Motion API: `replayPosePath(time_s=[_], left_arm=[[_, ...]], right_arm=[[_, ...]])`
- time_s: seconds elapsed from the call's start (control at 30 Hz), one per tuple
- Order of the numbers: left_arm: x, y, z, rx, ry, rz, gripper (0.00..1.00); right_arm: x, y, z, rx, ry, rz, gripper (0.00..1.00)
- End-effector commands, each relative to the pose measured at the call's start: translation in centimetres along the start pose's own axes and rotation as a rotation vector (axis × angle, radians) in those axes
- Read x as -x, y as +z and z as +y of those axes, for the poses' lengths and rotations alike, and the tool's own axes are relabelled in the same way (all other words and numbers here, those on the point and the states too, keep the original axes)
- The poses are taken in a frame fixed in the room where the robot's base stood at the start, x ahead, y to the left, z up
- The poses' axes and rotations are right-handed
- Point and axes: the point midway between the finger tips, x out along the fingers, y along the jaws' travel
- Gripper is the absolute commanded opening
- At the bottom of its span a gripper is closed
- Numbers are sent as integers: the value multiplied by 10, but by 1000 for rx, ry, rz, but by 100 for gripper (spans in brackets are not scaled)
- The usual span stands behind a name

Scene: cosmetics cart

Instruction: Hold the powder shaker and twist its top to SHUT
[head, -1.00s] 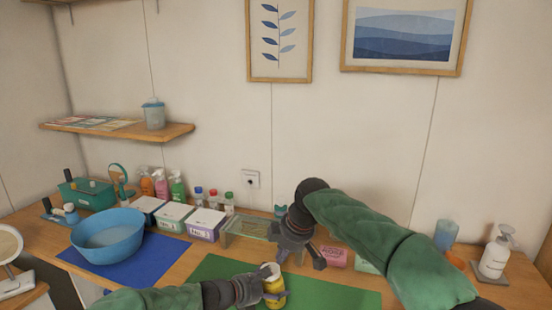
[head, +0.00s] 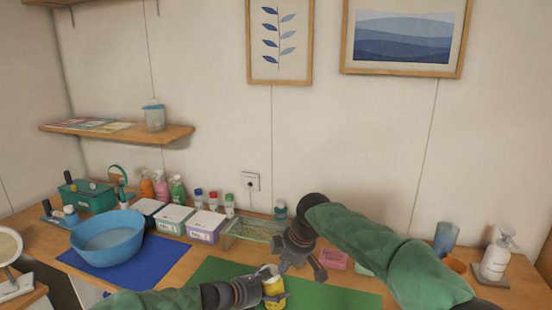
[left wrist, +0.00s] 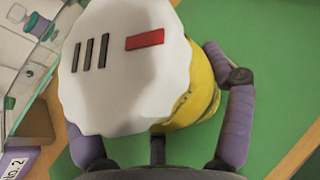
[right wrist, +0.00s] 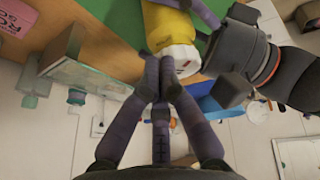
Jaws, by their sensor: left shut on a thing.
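The powder shaker is a yellow cylinder (head: 273,288) with a white scalloped top (left wrist: 125,62). The top shows three dark slots and one red bar. My left gripper (head: 258,288) is shut around the yellow body and holds the shaker over the green mat (head: 330,298); its fingers also flank the body in the left wrist view (left wrist: 165,135). My right gripper (head: 285,267) is beside the white top. In the right wrist view its fingertips (right wrist: 160,62) are together at the edge of the top (right wrist: 180,60); I cannot tell whether they touch it.
A blue bowl (head: 138,232) sits on a blue mat (head: 130,272) at left. Several labelled boxes (head: 207,226) and a clear stand (head: 236,238) stand behind. A pink box (head: 334,258) lies behind my right gripper. A white pump bottle (head: 494,262) stands at far right.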

Motion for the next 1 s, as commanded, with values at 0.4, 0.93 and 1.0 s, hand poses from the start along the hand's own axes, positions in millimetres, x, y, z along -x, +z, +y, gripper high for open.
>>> replayPosePath(time_s=[0.4, 0.93, 1.0], left_arm=[[0, 0, 0, 0, 0, -1, 47], [0, 1, 0, -1, -1, -1, 47], [0, 1, 0, -1, -1, -2, 47]], right_arm=[[-2, -4, -1, 1, 0, 0, 0], [-6, -9, -3, 1, -1, -1, 0], [-6, -9, -3, 1, -2, -1, 0]])
